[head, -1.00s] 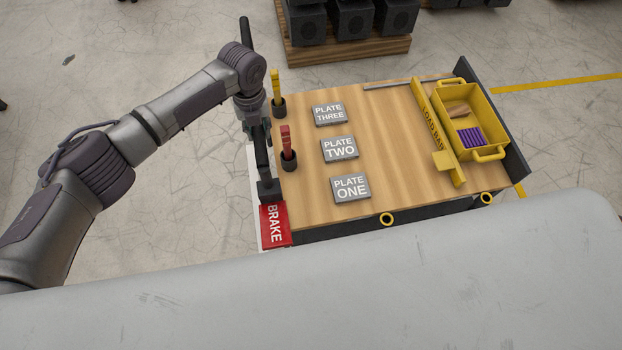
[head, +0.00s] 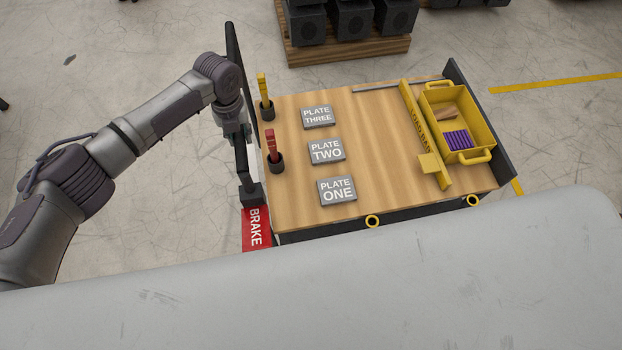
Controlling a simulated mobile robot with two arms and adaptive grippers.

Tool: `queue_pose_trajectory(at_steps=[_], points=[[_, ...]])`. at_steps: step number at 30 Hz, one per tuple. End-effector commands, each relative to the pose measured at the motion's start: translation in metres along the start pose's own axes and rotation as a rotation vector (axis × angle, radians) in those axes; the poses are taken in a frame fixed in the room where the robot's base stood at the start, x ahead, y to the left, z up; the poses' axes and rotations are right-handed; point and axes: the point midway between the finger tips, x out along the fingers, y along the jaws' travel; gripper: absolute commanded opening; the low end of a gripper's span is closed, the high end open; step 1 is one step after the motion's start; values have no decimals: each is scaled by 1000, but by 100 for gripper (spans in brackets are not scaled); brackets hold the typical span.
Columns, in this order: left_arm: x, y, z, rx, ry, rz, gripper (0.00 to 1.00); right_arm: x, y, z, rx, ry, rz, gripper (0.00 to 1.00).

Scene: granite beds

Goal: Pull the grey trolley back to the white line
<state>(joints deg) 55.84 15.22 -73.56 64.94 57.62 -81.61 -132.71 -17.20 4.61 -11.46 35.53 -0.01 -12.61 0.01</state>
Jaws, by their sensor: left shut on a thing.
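The trolley has a wooden top (head: 375,175) and a dark upright end at the right. Its dark handle bar (head: 234,48) runs along the left end, down to a post by the red BRAKE plate (head: 256,228). My left gripper (head: 239,133) is shut on this handle bar; my wrist partly hides the grip. My right gripper is not in view. I cannot make out the white line now; a white strip showed beside the trolley's left end earlier.
On the top lie several grey plates (head: 325,151), a yellow load bar (head: 424,135) and a yellow bin (head: 456,122). A wooden pallet (head: 345,49) with dark blocks stands behind. Yellow floor tape (head: 555,83) is at right.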

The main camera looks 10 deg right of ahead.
Motion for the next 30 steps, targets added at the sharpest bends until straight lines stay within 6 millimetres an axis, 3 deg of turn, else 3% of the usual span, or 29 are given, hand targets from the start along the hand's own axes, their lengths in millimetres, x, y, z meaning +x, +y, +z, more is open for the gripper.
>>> queue_pose_trajectory(at_steps=[9, 27, 28, 30], points=[[2, 17, -2, -2, 5, 7, 0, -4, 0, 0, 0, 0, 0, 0], [2, 15, -2, 0, 5, 1, 0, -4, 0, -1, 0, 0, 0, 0], [2, 15, -2, 0, 5, 0, 31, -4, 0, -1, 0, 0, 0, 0], [2, 15, -2, 1, 4, 0, 43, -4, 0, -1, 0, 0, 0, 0]])
